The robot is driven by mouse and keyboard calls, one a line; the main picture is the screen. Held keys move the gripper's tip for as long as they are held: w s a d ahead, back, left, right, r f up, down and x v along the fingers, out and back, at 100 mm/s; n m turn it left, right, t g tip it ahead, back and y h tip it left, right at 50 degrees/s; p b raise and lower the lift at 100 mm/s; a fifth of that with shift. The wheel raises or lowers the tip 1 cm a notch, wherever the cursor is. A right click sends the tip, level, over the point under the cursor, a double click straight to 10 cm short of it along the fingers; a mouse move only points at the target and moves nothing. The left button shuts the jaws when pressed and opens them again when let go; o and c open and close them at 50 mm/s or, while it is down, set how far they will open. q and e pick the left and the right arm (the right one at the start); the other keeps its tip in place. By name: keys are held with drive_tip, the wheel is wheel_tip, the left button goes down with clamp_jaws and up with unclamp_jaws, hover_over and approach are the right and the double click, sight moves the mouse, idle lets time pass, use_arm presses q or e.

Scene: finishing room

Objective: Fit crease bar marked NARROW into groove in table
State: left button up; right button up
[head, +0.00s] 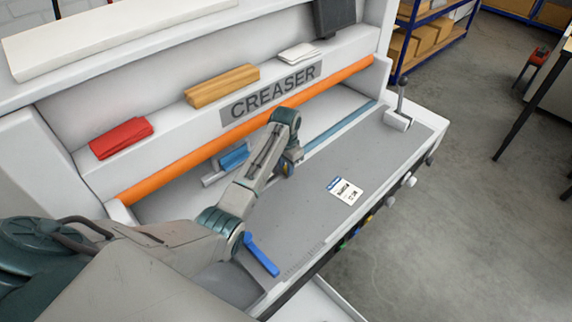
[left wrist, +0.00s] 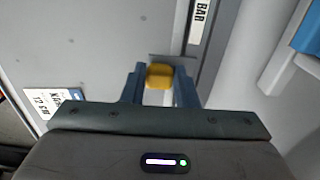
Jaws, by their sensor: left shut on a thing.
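My left gripper (head: 288,168) is low over the grey table (head: 385,150) of the creaser. In the left wrist view its two blue fingers are shut on a small yellow block (left wrist: 158,76). A thin grey plate edge shows just beyond the block; I cannot tell whether it belongs to the same part. No NARROW marking is legible. A long blue-grey strip (head: 342,129) runs along the table behind the gripper, towards the roller. A white label (left wrist: 200,22) reading BAR lies near the fingers in the left wrist view. My right gripper is not in view.
A blue block (head: 234,157) lies on a pale holder beside my arm. An orange roller (head: 330,83) runs behind the table. A white printed card (head: 345,190), a blue stop (head: 262,255) and a lever (head: 399,110) are on the table. Its middle right is clear.

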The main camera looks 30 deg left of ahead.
use_arm(q)
drive_tip(key=shift+f, duration=0.45)
idle(0.5)
drive_tip(key=shift+f, duration=0.3)
idle(0.4)
drive_tip(key=o, duration=1.1)
